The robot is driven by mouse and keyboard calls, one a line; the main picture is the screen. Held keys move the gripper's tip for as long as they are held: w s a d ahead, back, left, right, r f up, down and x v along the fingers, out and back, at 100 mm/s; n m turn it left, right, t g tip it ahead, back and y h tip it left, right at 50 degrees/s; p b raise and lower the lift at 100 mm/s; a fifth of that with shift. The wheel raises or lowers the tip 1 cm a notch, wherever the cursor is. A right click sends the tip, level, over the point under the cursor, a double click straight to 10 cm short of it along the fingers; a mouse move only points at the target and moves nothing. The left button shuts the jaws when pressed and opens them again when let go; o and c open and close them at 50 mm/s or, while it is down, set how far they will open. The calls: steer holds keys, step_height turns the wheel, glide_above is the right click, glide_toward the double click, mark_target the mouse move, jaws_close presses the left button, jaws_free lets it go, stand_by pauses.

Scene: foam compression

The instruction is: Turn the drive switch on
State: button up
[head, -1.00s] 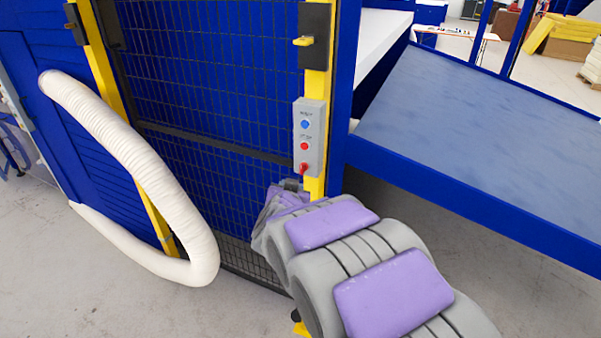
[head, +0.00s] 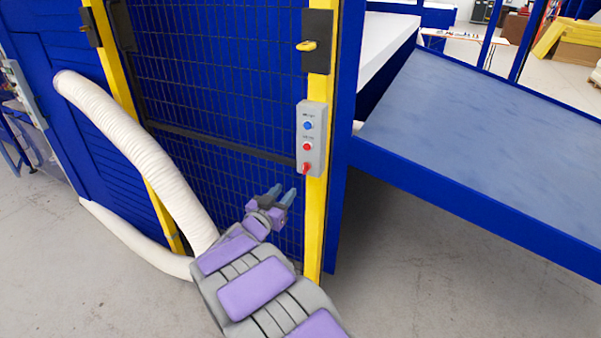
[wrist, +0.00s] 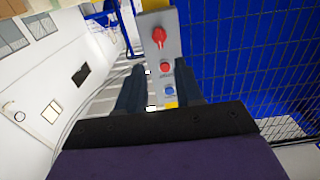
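A grey control box (head: 311,138) is mounted on the yellow post, with a blue button (head: 308,125) at the top, a red button (head: 307,147) below it, and a red rotary switch (head: 306,168) at the bottom. My gripper (head: 283,192) is below and left of the box, apart from it, its two fingers spread with nothing between them. The wrist view shows the box upside down: the red rotary switch (wrist: 159,37) is uppermost, beyond the open fingers (wrist: 159,88). The small labels are not readable.
A yellow post (head: 317,215) and blue mesh fence (head: 215,75) stand behind my gripper. A white ribbed hose (head: 135,145) curves at the left. A blue-edged sloping table (head: 480,140) juts out at the right. Grey floor is clear below it.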

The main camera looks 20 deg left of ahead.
mark_target(305, 168)
steer(key=w, duration=1.2)
steer(key=shift+d+b, duration=0.35)
steer(key=shift+d, duration=0.1)
jaws_close()
